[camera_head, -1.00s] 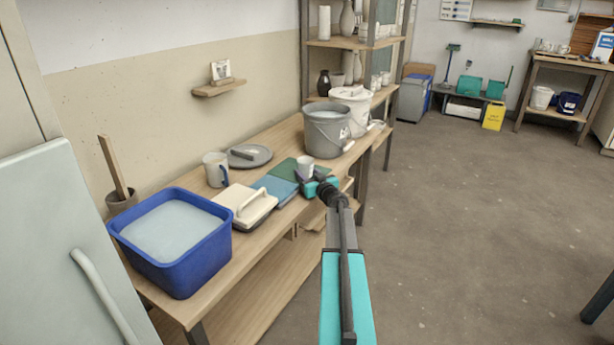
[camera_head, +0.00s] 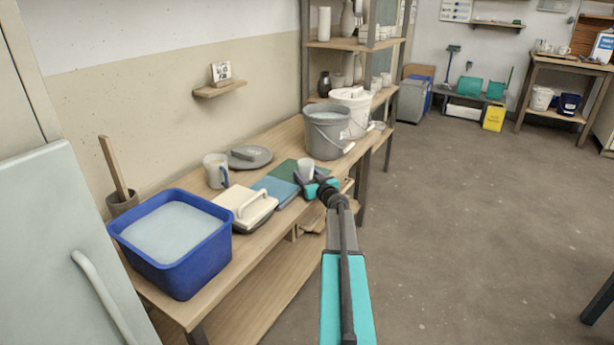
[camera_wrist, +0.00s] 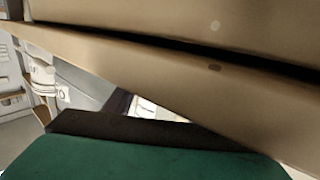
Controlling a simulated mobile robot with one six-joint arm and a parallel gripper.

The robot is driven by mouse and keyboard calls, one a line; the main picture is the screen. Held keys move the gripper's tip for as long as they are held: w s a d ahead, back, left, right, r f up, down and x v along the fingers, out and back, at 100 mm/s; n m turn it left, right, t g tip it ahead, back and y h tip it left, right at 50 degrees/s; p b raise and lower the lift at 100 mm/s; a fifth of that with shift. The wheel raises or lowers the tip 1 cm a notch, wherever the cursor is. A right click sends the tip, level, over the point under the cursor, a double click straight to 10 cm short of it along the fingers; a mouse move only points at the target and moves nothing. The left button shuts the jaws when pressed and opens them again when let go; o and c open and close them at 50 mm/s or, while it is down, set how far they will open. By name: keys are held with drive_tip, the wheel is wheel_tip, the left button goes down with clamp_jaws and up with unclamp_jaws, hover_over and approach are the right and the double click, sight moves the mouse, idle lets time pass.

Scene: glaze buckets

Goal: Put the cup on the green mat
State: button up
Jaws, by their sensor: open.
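The small white cup (camera_head: 305,167) stands upright at the right part of the green mat (camera_head: 283,171), on the workbench. My gripper (camera_head: 309,183) is open at the near side of the cup, low down by the mat. Its fingers partly hide the cup's lower part, and I cannot tell whether they touch it. In the wrist view a dark green surface with a dark edge fills the bottom and broad tan surfaces cross the top. The cup cannot be made out there.
A blue mat (camera_head: 275,190) lies left of the green mat. A grey bucket (camera_head: 325,135) and white bucket (camera_head: 355,110) stand close behind the cup.

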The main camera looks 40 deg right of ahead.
drive_tip(key=shift+s+a+r, duration=0.15)
drive_tip(key=shift+s+r, duration=0.05)
drive_tip(key=shift+s, duration=0.2)
drive_tip(key=p+v, duration=0.2)
drive_tip(key=v, duration=0.9)
drive_tip(key=shift+s, duration=0.2)
idle(0.6)
